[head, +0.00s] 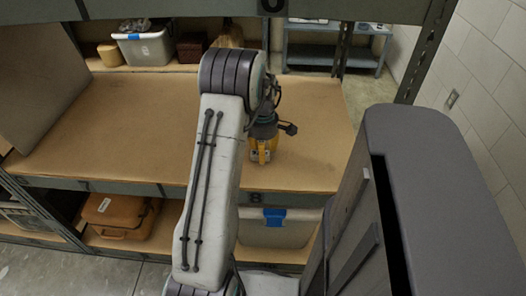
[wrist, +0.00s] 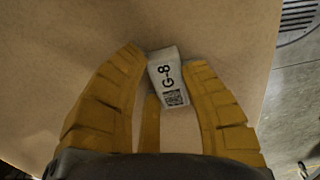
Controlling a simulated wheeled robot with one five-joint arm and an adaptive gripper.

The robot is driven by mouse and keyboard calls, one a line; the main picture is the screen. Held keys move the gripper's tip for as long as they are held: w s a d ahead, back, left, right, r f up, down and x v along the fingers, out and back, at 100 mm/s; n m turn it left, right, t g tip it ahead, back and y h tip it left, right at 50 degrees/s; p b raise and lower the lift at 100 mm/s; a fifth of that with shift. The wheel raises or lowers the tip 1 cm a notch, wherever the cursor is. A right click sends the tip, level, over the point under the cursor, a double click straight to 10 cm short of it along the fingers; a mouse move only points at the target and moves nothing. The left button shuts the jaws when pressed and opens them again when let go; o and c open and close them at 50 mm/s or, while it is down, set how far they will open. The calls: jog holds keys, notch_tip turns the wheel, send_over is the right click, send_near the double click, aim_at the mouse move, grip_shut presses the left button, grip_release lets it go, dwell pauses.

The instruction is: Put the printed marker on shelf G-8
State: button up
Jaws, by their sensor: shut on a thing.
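The printed marker (wrist: 166,78) is a small pale block with "G-8" and a square code on its face. In the wrist view it sits between the yellow fingers of my gripper (wrist: 166,58), which is shut on it. In the head view my gripper (head: 262,152) points down over the right part of the brown shelf board (head: 130,125), and the marker is hidden there. The shelf's front-edge label (head: 256,198) shows an "8"; the rest is hidden behind my arm. Whether the marker touches the board cannot be told.
The board is bare to the left of my arm. A grey bin (head: 145,47) and a brown box (head: 192,46) stand behind it. Below are an orange case (head: 118,215) and a lidded bin (head: 275,232). A dark upright (head: 425,50) stands at the right.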

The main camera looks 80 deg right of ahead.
jog(key=shift+f, duration=0.1)
jog(key=o, duration=1.1)
notch_tip(320, 180, up, 8)
jog(key=shift+f+p, duration=0.2)
jog(key=shift+p, duration=0.45)
jog(key=shift+r, duration=0.1)
